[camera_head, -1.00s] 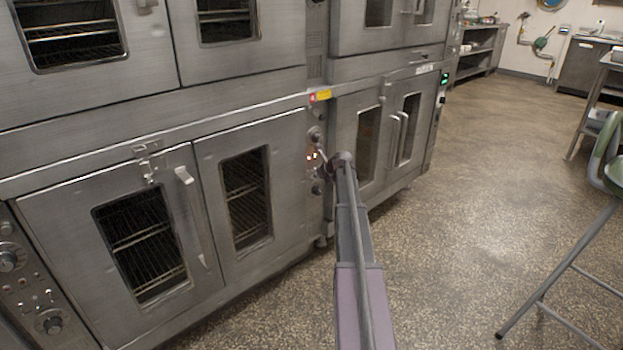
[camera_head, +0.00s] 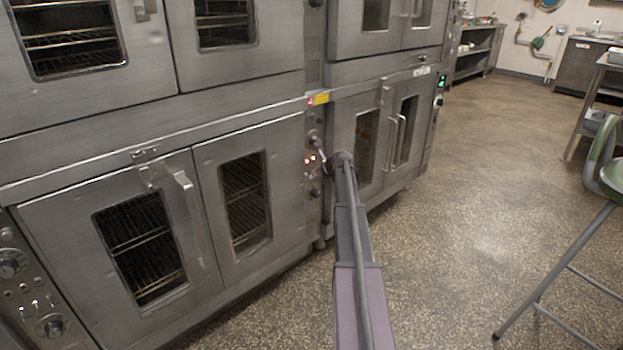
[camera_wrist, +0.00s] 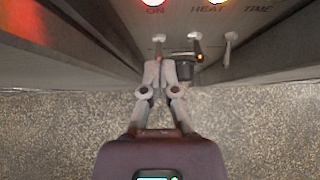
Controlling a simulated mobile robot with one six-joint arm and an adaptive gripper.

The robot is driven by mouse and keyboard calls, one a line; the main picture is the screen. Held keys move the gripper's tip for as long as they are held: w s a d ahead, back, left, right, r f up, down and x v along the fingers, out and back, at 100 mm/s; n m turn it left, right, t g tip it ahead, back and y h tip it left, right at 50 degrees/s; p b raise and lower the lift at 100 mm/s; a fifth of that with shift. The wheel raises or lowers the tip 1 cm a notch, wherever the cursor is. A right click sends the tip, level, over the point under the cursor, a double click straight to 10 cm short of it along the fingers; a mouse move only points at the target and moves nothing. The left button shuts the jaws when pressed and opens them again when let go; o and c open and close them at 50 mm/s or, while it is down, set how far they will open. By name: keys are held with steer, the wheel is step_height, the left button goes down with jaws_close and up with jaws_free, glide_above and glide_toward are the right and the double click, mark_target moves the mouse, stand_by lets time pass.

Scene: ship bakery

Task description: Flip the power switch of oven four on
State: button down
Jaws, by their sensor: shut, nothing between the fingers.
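The control panel (camera_head: 313,150) of an oven is on the narrow strip between two lower ovens in the head view, with small lights lit on it. The wrist view shows its labels ON, HEAT and TIME with a toggle under each. The power switch (camera_wrist: 158,39) is the left toggle, under ON; which way it is set is unclear. The lamp (camera_wrist: 153,2) above ON glows. My gripper (camera_wrist: 161,66) is shut and empty, its tips just below the left toggle; whether they touch it I cannot tell. In the head view my arm mostly hides the gripper.
The HEAT toggle (camera_wrist: 194,38) and TIME toggle (camera_wrist: 230,38) are close on the right, with a dark knob (camera_wrist: 185,70) behind the fingertips. The lower left oven (camera_head: 62,215) has a protruding door handle. A green chair (camera_head: 605,165) stands at right; the floor between is clear.

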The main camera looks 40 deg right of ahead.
steer(key=shift+r+p, duration=0.2)
steer(key=shift+p, duration=0.1)
steer(key=shift+s+d+r+p, duration=0.1)
steer(key=shift+s+r+p, duration=0.05)
steer(key=shift+r+p, duration=0.65)
steer(key=s+r+p, duration=0.3)
steer(key=r+p, duration=0.4)
steer(key=shift+s+d, duration=0.15)
steer(key=shift+s, duration=0.15)
